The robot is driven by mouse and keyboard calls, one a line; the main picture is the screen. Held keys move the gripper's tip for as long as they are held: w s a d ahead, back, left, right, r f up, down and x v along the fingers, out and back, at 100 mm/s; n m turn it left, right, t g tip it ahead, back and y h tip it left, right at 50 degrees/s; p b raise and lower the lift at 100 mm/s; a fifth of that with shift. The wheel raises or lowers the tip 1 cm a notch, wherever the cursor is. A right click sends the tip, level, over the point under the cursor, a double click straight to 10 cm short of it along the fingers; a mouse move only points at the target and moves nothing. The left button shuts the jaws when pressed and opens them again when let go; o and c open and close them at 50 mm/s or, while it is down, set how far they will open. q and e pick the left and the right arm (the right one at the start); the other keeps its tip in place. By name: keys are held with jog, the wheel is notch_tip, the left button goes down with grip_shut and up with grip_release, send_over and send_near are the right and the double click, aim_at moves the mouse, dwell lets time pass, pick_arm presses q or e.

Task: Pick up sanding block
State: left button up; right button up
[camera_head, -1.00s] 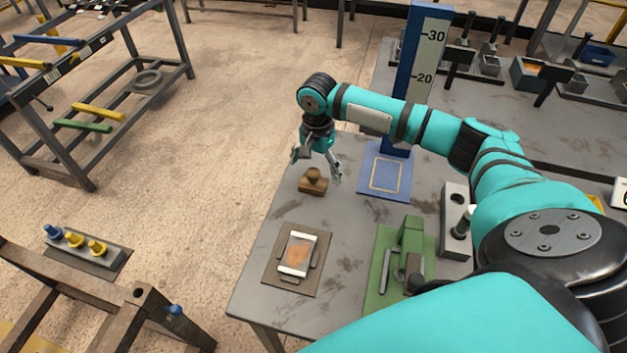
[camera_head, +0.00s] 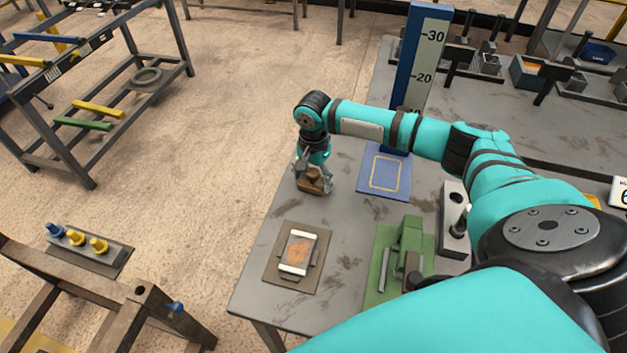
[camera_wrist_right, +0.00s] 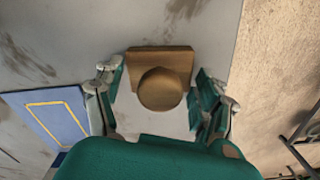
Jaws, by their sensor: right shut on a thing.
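The sanding block (camera_head: 309,184) is a brown wooden block with a round knob, on the grey table near its left edge. It also shows in the right wrist view (camera_wrist_right: 160,62), with the knob toward the camera. My right gripper (camera_head: 314,180) is over it from above, with one finger on each side, shut on it. The fingers partly hide the block in the head view. The block appears to be at table level; I cannot tell any gap beneath it. My left gripper is not in view.
A blue mat (camera_head: 370,186) with a yellow outline lies right of the block, below a blue height gauge (camera_head: 417,60). A brown pad (camera_head: 270,272) holding a white-ended item is nearer me. A green fixture (camera_head: 408,245) stands on a green mat. Bare table separates them.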

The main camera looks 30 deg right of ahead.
aim_at(316, 172)
jog(key=shift+c, duration=0.3)
jog(key=shift+r, duration=0.15)
jog(key=shift+c, duration=1.4)
jog(key=shift+r, duration=0.25)
jog(key=r, duration=0.1)
jog(key=r+b, duration=0.1)
jog(key=shift+s+d+r, duration=0.1)
jog(key=shift+s+r, duration=0.2)
jog(key=shift+s, duration=0.1)
jog(key=s, duration=0.5)
jog(key=s+d+r+b, duration=0.1)
jog(key=s, duration=0.4)
jog(key=s+d+b, duration=0.1)
jog(key=s, duration=0.4)
jog(key=shift+d+r, duration=0.1)
jog(key=shift+r, duration=0.2)
